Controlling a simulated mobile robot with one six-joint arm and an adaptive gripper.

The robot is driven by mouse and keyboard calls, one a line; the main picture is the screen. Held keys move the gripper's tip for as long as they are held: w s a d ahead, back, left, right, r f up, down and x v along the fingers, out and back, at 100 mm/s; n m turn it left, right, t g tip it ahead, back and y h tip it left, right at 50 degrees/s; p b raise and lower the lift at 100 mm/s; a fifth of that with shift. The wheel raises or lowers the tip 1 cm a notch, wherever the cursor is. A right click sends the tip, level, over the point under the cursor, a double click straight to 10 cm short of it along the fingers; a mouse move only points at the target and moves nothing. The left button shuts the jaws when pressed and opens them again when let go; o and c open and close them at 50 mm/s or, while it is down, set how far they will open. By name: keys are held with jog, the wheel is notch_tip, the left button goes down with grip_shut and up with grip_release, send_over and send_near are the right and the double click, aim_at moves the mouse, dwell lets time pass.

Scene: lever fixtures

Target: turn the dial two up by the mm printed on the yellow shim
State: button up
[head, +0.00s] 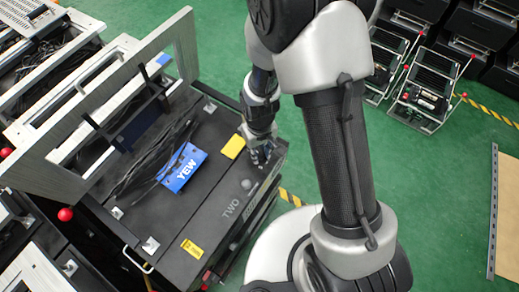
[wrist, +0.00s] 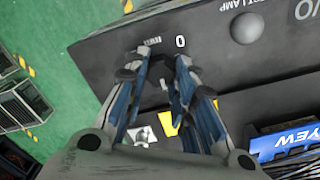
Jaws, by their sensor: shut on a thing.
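My gripper (head: 262,158) points down at the right end of the dark panel top. In the wrist view my gripper (wrist: 163,60) has its fingers closed around a small dark piece, apparently the dial, mostly hidden between the fingertips. A white "0" is printed beside it. The word TWO (head: 231,208) is printed on the panel. A plain yellow piece (head: 233,146) lies left of my gripper; part of a yellow piece also shows between the fingers in the wrist view (wrist: 168,124). A yellow piece with dark marks (head: 192,250) sits at the near edge. No mm number is readable.
A grey dome (head: 245,184) sits on the panel near my gripper and shows in the wrist view (wrist: 247,28). A blue block marked YEW (head: 184,168) lies beside dark cables. A metal frame (head: 110,90) rises behind. Green floor is open to the right.

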aim_at(260, 153)
jog(key=shift+m, duration=0.3)
jog(key=m, duration=0.3)
jog(key=shift+m+p, duration=0.35)
jog(key=shift+m, duration=1.65)
jog(key=o, duration=1)
jog(key=shift+o, duration=0.2)
notch_tip(260, 153, up, 12)
